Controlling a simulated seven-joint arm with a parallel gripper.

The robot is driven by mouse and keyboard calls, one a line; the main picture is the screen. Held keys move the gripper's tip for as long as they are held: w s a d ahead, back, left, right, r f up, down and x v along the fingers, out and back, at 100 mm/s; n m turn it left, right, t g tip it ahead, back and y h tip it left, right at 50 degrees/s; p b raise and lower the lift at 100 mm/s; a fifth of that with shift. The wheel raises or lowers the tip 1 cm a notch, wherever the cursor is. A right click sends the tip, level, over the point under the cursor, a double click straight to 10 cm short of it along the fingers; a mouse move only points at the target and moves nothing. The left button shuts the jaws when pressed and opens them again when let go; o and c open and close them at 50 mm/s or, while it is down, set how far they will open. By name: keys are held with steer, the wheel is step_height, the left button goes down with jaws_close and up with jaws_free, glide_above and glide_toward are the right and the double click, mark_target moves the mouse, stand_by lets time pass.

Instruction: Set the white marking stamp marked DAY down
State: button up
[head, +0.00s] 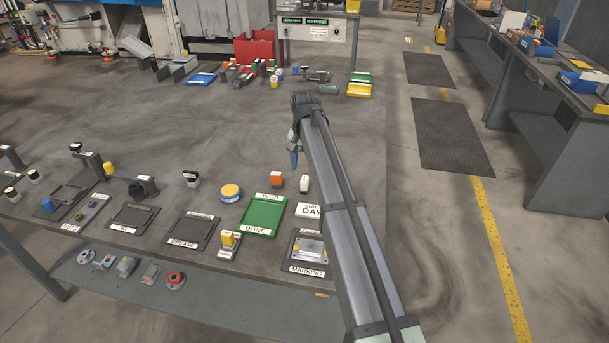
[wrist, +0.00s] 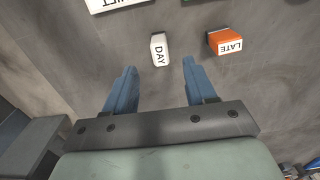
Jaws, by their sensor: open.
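The white marking stamp marked DAY (wrist: 159,50) rests on the grey table. In the wrist view it lies just past the fingertips, in line with the gap between them, and neither finger touches it. In the head view it is the small white block (head: 305,184) beyond the SHIFT DAY card (head: 308,211). My gripper (wrist: 159,68) is open and empty, with its two blue fingers well apart. In the head view my gripper (head: 294,157) hangs from the arm, farther back than the stamp, and is partly hidden.
The orange stamp marked LATE (wrist: 226,42) is close by on the right in the wrist view and left of the white stamp in the head view (head: 277,181). A green DONE tray (head: 262,216) and a MARKING fixture (head: 309,250) are nearer.

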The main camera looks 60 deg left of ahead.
mark_target(304, 178)
steer(key=shift+r, duration=1.75)
